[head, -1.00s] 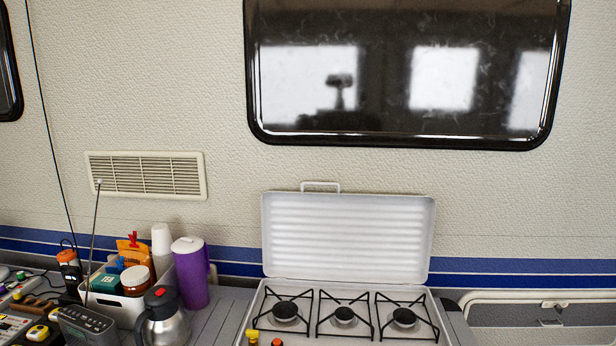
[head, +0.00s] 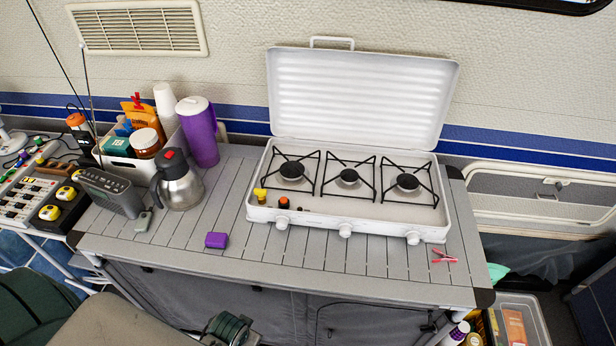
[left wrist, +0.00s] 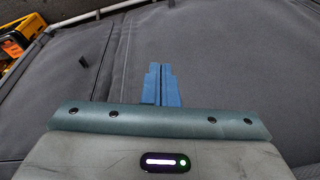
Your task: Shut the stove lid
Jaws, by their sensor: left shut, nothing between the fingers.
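The white three-burner stove (head: 330,222) stands on the grey slatted table. Its white ribbed lid (head: 362,98) is open, raised at the back edge and leaning slightly back toward the wall, with a wire handle (head: 331,42) on its upper edge. My left gripper (left wrist: 160,68) shows only in the left wrist view, with its blue fingers together and empty. It faces the grey fabric front (left wrist: 215,60). Neither gripper shows in the head view, and the right gripper is in no frame.
Left of the stove are a steel jug (head: 180,187), a purple tumbler (head: 198,135), a white bin (head: 124,166) and a radio (head: 110,195). The burners hold no pots.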

